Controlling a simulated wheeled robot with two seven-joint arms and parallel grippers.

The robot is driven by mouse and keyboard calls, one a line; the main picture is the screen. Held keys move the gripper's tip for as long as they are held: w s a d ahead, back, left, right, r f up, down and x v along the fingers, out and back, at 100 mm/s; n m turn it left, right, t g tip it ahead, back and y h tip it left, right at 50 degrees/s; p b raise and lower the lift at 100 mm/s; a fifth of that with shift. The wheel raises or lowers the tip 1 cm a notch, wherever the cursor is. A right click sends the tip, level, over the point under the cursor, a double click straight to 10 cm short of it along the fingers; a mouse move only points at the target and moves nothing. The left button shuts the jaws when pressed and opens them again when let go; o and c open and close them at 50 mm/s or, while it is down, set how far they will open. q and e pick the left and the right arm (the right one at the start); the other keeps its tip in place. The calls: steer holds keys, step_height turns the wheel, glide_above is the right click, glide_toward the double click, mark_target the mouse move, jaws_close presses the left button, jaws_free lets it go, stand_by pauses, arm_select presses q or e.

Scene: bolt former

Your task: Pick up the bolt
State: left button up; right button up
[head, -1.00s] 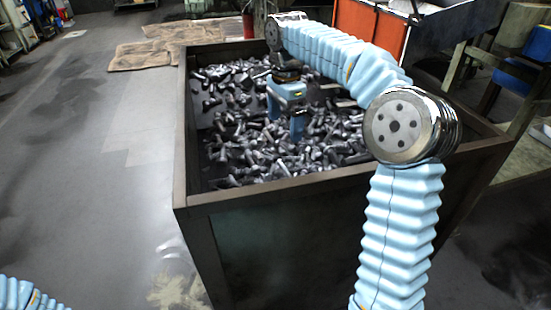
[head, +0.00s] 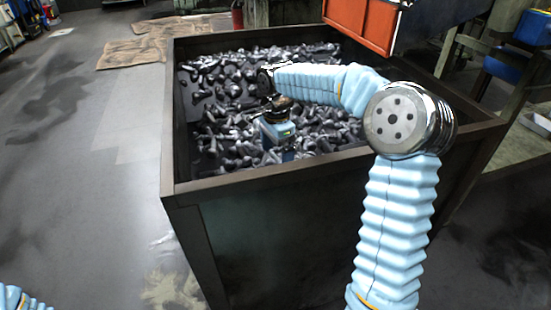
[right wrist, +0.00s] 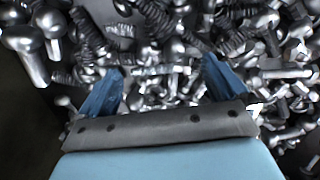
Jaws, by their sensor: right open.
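Many loose metal bolts (head: 225,95) lie piled in a dark metal bin (head: 260,183). My right gripper (head: 283,158) reaches down inside the bin, close to the near wall, at the bolts. In the right wrist view its two blue fingers (right wrist: 160,90) are spread apart, with bolts (right wrist: 170,50) beyond and between them. No bolt is clearly held. Its fingertips are mostly hidden in the head view. Whether they touch the bolts cannot be told. Of my left arm only a piece of light blue sleeve shows at the lower left; its gripper is out of view.
The bin's raised walls surround the gripper. An orange panel (head: 362,20) stands behind the bin at the right. Cardboard sheets (head: 150,48) lie on the floor behind left. The floor (head: 80,170) left of the bin is clear.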

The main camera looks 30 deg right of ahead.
steer(key=c, duration=1.2)
steer(key=shift+r, duration=0.1)
